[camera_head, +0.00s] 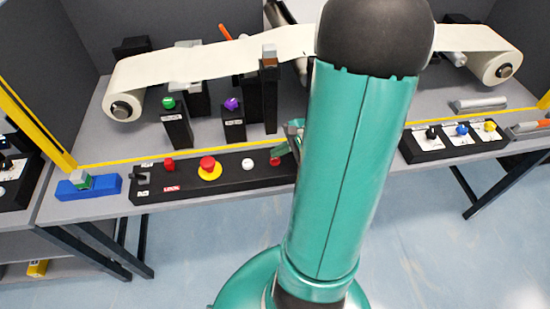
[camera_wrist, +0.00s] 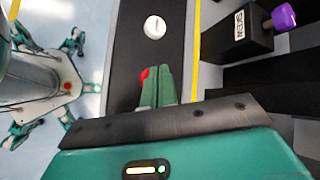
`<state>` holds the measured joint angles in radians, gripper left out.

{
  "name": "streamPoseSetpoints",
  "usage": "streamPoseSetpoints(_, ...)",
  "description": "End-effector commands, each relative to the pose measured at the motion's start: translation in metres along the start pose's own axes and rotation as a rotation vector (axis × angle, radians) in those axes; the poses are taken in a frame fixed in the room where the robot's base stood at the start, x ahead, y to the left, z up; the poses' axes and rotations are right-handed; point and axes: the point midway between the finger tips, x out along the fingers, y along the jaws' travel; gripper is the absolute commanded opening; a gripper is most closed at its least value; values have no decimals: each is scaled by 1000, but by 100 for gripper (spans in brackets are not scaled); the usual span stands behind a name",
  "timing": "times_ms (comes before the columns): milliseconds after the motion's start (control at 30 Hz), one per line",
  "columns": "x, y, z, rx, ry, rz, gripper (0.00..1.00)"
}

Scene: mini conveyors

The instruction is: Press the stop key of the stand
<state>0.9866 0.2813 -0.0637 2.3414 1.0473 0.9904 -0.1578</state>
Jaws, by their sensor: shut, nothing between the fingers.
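The stand is a long black control panel (camera_head: 225,182) along the table's front edge. A red key (camera_head: 275,161) sits toward its right end, right under the tips of my gripper (camera_head: 281,152). In the wrist view, the same red key (camera_wrist: 144,75) shows at the tips of my green fingers (camera_wrist: 157,70), which partly cover it. The fingers are closed together with nothing between them. I cannot tell if they touch the key. A white button (camera_head: 248,164) is to its left; it also shows in the wrist view (camera_wrist: 154,27). No label on the red key is readable.
A red mushroom button on a yellow ring (camera_head: 208,166) and another red button (camera_head: 168,164) are farther left on the panel. Behind stand posts with a green knob (camera_head: 168,103) and a purple knob (camera_head: 232,103). A white conveyor belt (camera_head: 215,62) runs behind them.

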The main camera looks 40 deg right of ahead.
Motion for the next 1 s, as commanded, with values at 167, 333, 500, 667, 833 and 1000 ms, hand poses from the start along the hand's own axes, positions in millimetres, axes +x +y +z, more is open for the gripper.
streamPoseSetpoints(167,3,2,-2,0,0,0,0)
streamPoseSetpoints(333,3,2,-2,-1,0,0,0)
streamPoseSetpoints(500,3,2,-2,0,0,0,0)
streamPoseSetpoints(667,4,3,-3,0,0,0,0)
streamPoseSetpoints(833,6,4,-4,0,0,1,0)
streamPoseSetpoints(1000,7,5,-5,0,0,1,0)
